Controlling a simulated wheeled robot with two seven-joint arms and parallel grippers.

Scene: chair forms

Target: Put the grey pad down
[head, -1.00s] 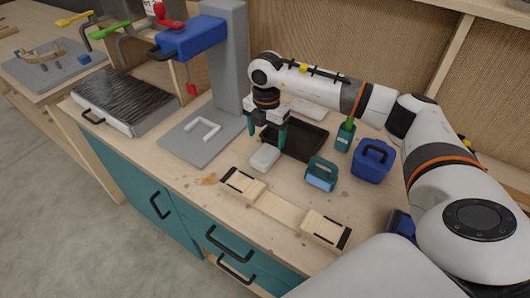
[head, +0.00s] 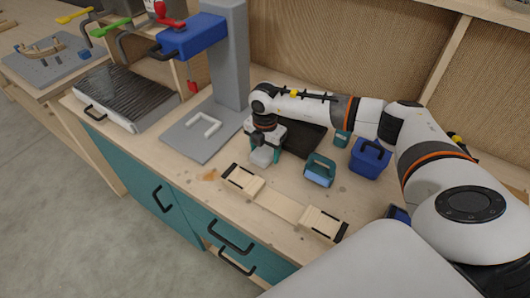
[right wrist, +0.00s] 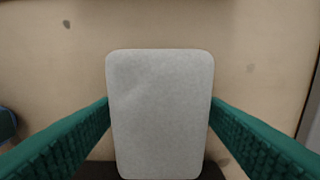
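The grey pad (head: 262,157) is a pale, flat block with rounded corners, at the middle of the bench in the head view. In the right wrist view the grey pad (right wrist: 160,110) sits between the two teal fingers, and both fingertips meet its side edges. My right gripper (head: 265,148) points down and is shut on the pad, low over the bench top. I cannot tell whether the pad's underside touches the wood. My left gripper is not in view.
A black tray (head: 305,142) lies just behind the gripper. A teal caddy (head: 320,170) and a blue bin (head: 369,157) stand to the right. A wooden jig (head: 280,206) lies in front. A grey plate (head: 195,142) with a white bracket (head: 204,126) is at left.

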